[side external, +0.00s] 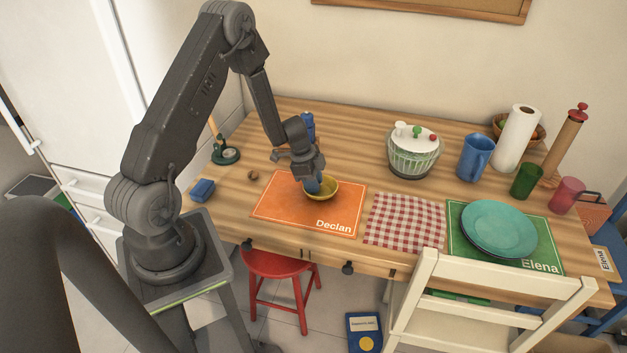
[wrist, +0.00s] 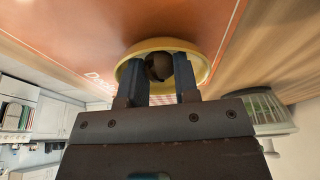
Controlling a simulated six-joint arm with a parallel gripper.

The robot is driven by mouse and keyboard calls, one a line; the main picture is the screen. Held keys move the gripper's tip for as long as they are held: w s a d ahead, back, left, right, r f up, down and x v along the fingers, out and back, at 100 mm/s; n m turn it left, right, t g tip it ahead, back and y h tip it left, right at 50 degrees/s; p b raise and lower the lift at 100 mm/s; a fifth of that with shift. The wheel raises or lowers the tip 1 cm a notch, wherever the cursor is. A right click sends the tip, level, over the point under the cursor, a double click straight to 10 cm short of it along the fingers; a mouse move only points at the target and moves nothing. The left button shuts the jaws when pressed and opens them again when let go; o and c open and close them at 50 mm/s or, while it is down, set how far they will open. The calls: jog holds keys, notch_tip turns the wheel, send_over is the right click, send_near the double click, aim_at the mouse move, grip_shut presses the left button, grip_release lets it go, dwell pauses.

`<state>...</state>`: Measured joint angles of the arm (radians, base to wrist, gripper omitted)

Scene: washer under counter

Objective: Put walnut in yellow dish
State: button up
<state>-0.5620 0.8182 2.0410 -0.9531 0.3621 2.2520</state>
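The yellow dish (side external: 328,194) sits on the orange placemat marked "Declan" (side external: 280,212). My gripper (side external: 313,186) points down into the dish, its blue fingertips at the left part of the opening. In the wrist view, the dish (wrist: 205,66) lies around the fingertips. A dark brown round walnut (wrist: 158,67) fills the gap between the two fingers (wrist: 160,80), which appear shut on it. It is over or inside the dish; contact with the bottom cannot be made out. The side view hides this walnut. Another small brown round thing (side external: 252,175) lies on the table left of the placemat.
A blue block (side external: 202,190) lies near the table's left edge. A blue bottle-like item (side external: 308,127) stands behind my gripper. A lidded green-and-white bowl (side external: 414,155), a blue pitcher (side external: 475,158) and teal plates (side external: 498,229) stand to the right. The checkered cloth (side external: 405,219) is clear.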

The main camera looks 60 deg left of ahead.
jog(key=shift+o, duration=0.9)
jog(key=shift+r, duration=0.35)
jog(key=v, duration=1.2)
jog(key=s+d+r+n, duration=0.1)
jog(key=d+r+n, duration=0.1)
jog(key=d+r, duration=0.75)
jog(key=s+d+r+n+t+y, duration=0.1)
jog(key=s+d+r+n, duration=0.2)
jog(key=s+d+r, duration=0.2)
jog(key=s+d+r+n+t+y, duration=0.1)
jog(key=s+d+r+n+t, duration=0.1)
jog(key=s+d+r+n, duration=0.2)
jog(key=s+d+r, duration=0.2)
jog(key=s+d, duration=0.2)
jog(key=s, duration=0.2)
jog(key=shift+s+d, duration=0.3)
jog(key=shift+s, duration=0.05)
